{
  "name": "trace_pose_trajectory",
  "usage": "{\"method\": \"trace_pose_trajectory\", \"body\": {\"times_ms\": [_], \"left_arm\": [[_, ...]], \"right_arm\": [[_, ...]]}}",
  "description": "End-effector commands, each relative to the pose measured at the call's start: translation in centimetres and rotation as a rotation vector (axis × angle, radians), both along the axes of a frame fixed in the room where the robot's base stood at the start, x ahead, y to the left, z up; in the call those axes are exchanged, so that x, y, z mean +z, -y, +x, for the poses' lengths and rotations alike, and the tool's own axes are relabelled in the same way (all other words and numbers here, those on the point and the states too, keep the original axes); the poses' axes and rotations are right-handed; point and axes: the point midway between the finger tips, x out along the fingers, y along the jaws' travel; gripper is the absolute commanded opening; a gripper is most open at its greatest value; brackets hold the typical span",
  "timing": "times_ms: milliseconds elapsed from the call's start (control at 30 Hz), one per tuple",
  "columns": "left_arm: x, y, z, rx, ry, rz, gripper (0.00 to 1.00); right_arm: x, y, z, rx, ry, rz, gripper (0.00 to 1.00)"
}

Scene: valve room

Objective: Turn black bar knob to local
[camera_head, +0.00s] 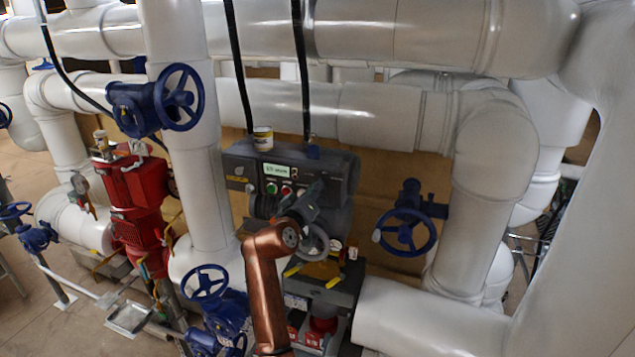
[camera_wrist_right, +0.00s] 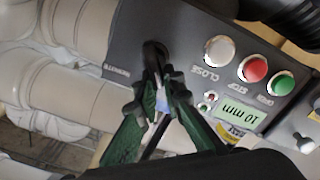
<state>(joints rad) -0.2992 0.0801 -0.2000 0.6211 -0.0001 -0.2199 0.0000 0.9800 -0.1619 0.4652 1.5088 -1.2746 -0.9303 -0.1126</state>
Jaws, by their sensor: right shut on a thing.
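The black bar knob (camera_wrist_right: 154,55) sits on the dark face of the actuator box (camera_wrist_right: 190,25) in the right wrist view. My right gripper (camera_wrist_right: 158,92) has its green fingers closed together on the knob, and the fingertips hide part of it. The small lettering near the knob is upside down and too unclear to tell which position it points to. In the head view my right gripper (camera_head: 307,203) is at the front of the grey actuator box (camera_head: 338,172), and the knob is hidden behind it. My left gripper is not in view.
White (camera_wrist_right: 219,51), red (camera_wrist_right: 253,68) and green (camera_wrist_right: 280,83) buttons and a lit green display (camera_wrist_right: 238,109) are close beside my fingers. A can (camera_head: 263,139) stands on the box. A blue handwheel valve (camera_head: 405,231) and thick white pipes (camera_head: 380,113) surround it.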

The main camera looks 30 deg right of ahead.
Motion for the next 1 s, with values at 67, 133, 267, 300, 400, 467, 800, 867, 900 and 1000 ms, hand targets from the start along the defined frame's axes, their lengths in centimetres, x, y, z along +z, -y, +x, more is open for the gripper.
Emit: {"method": "trace_pose_trajectory", "body": {"times_ms": [67, 133, 267, 300, 400, 467, 800, 867, 900, 1000], "left_arm": [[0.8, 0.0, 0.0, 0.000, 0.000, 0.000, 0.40], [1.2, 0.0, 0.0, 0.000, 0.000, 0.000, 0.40], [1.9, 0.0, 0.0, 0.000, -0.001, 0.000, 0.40], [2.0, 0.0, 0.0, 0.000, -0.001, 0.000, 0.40], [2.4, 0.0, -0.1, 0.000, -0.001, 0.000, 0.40], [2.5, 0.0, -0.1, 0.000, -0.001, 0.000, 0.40], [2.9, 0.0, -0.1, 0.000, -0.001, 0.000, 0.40], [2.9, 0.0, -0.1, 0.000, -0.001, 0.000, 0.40], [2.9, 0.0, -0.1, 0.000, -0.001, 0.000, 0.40], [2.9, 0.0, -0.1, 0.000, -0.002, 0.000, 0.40]], "right_arm": [[0.0, 0.1, 0.1, -0.001, -0.053, -0.044, 0.00], [-0.1, 0.0, 0.1, -0.002, -0.096, -0.079, 0.00], [-0.3, 0.0, 0.2, -0.002, -0.164, -0.137, 0.00], [-0.3, -0.1, 0.3, -0.003, -0.182, -0.153, 0.00], [-0.4, -0.1, 0.3, -0.002, -0.220, -0.186, 0.00], [-0.5, -0.1, 0.3, -0.002, -0.240, -0.202, 0.00], [-0.7, -0.2, 0.4, -0.001, -0.288, -0.244, 0.00], [-0.7, -0.2, 0.4, -0.001, -0.290, -0.246, 0.00], [-0.7, -0.2, 0.4, -0.001, -0.290, -0.246, 0.00], [-0.7, -0.2, 0.4, -0.001, -0.290, -0.246, 0.00]]}}
